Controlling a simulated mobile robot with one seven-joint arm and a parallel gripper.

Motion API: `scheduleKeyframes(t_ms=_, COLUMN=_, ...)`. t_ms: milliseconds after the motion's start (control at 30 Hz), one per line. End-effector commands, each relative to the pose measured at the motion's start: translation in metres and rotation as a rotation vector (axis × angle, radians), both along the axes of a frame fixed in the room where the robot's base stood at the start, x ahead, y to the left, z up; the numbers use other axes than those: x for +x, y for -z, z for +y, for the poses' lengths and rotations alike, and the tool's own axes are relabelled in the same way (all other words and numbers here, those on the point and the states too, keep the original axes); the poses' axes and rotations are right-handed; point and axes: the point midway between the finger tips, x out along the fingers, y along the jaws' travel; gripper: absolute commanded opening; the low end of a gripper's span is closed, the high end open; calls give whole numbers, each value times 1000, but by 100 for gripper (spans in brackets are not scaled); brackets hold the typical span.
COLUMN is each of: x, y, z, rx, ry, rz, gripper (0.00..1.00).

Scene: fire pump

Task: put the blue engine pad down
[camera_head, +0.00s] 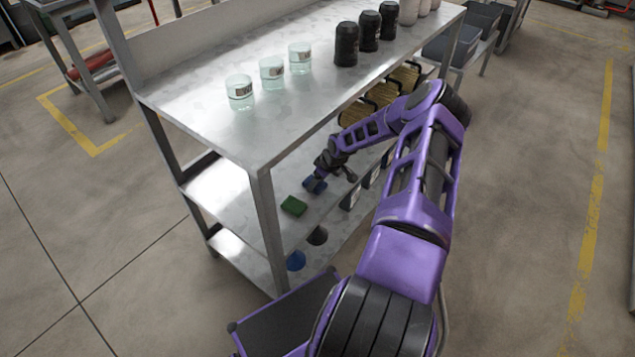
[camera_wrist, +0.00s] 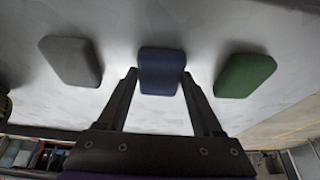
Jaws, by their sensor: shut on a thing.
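The blue engine pad (camera_wrist: 162,72) is a small rounded block between the two fingers of my gripper (camera_wrist: 160,80) in the wrist view. In the head view the pad (camera_head: 314,186) shows just below my gripper (camera_head: 319,178), over the middle shelf (camera_head: 222,190) of the metal rack. My gripper is shut on the pad. The pad is at or very close to the shelf surface; I cannot tell whether it touches. A green pad (camera_wrist: 246,75) lies to its right and a grey pad (camera_wrist: 72,60) to its left, both apart from it.
The green pad also shows in the head view (camera_head: 293,206). The rack's top (camera_head: 215,95) hangs over the shelf and bears several glass jars and black containers. A front post (camera_head: 268,230) stands near my arm. Blue (camera_head: 296,260) and dark round things sit on the lowest shelf.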

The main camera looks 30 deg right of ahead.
Motion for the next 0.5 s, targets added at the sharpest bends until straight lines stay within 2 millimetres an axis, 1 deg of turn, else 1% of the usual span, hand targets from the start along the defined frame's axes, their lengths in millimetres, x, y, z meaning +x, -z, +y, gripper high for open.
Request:
scheduleKeyframes(t_ms=133, x=0, y=0, z=0, rx=0, ry=0, rz=0, gripper=7)
scheduleKeyframes(t_ms=267, x=0, y=4, z=0, rx=0, ry=-1, rz=0, gripper=7)
scheduleKeyframes(t_ms=300, x=0, y=3, z=0, rx=0, ry=-1, rz=0, gripper=75)
scheduleKeyframes(t_ms=433, x=0, y=3, z=0, rx=0, ry=-1, rz=0, gripper=97)
scheduleKeyframes(t_ms=500, x=0, y=3, z=0, rx=0, ry=-1, rz=0, gripper=97)
